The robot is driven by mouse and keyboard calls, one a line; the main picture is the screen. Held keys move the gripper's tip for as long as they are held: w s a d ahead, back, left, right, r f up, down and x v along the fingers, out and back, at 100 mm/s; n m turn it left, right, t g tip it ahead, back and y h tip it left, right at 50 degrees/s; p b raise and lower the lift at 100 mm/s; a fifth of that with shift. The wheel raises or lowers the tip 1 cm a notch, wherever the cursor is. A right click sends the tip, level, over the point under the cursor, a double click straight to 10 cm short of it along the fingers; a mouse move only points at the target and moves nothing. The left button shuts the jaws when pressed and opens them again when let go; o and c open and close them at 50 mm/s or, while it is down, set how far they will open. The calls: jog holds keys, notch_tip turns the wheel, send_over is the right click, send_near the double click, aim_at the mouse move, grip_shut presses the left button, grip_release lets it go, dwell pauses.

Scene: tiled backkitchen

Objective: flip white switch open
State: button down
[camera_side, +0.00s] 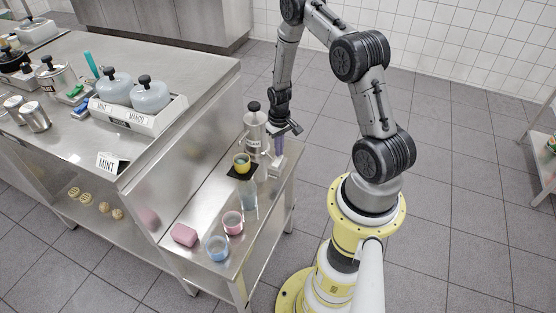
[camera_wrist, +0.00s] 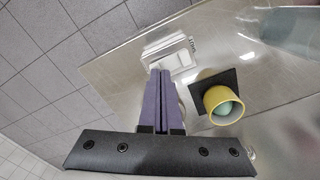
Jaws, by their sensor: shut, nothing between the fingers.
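The white switch (camera_wrist: 170,52) is a pale block with a rocker on top, on the steel side table in the wrist view. Which way the rocker is tipped is unclear.
A yellow cup (camera_wrist: 222,103) with a greenish thing inside stands on a black mat (camera_wrist: 205,84) right of the switch. Glasses (camera_side: 217,249) and a pink block (camera_side: 184,235) occupy the table's near end.

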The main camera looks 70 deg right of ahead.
jog(key=shift+f, duration=0.5)
dwell(0.3)
jog(key=shift+r, duration=3.5)
